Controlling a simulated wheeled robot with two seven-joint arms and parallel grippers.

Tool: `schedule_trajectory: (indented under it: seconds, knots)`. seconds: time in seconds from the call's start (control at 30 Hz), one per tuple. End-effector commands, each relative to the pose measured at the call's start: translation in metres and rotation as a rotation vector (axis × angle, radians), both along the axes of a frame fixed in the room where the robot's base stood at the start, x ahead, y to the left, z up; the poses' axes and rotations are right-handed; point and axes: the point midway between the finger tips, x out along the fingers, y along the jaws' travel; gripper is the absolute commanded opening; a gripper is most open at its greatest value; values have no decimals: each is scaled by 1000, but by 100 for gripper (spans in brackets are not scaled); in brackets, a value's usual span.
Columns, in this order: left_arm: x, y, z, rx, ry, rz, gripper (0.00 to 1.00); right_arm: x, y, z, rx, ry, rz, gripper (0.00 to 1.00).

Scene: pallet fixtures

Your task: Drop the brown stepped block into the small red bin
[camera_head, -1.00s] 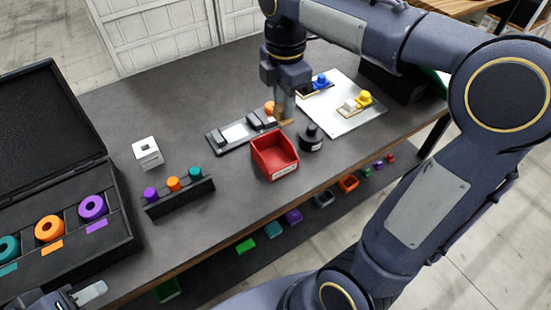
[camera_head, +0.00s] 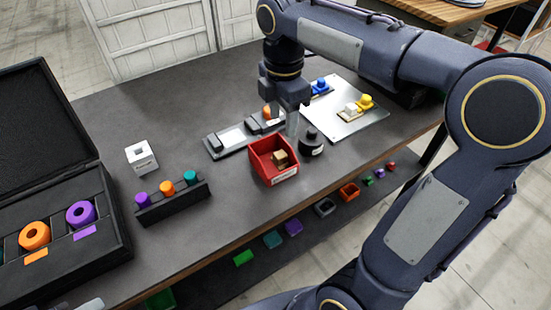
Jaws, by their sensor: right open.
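The small red bin (camera_head: 273,177) stands on the dark table near its front edge, with a white label on its front. The brown stepped block (camera_head: 280,157) lies inside the bin, its top showing above the front wall; its lower part is hidden. My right gripper (camera_head: 291,124) is open and points down just behind the bin, apart from the block. My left gripper (camera_head: 90,304) shows only as a small piece at the bottom left edge, so its jaws cannot be judged.
A black round holder (camera_head: 311,143) stands right of the bin. A dark fixture (camera_head: 230,139) lies behind it, and a metal plate (camera_head: 358,124) with blue and yellow pieces is at the right. A peg rack (camera_head: 174,202), a white cube (camera_head: 141,157) and an open black case (camera_head: 70,258) are left.

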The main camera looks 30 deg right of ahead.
Motion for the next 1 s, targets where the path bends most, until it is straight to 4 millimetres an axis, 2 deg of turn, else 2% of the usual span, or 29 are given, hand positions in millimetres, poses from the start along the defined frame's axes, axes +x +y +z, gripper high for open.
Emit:
schedule_trajectory:
  seconds: [0.17,0.5,0.6,1.0]
  knots:
    - [0,0,1,0,0,0,36,0,0,6,0,-1,0,48]
    - [0,0,11,0,0,0,36,1,0,61,1,-3,1,48]
    - [0,0,13,0,0,0,36,1,0,72,0,-1,1,48]
    - [0,0,13,0,0,0,36,0,0,78,0,0,0,48]
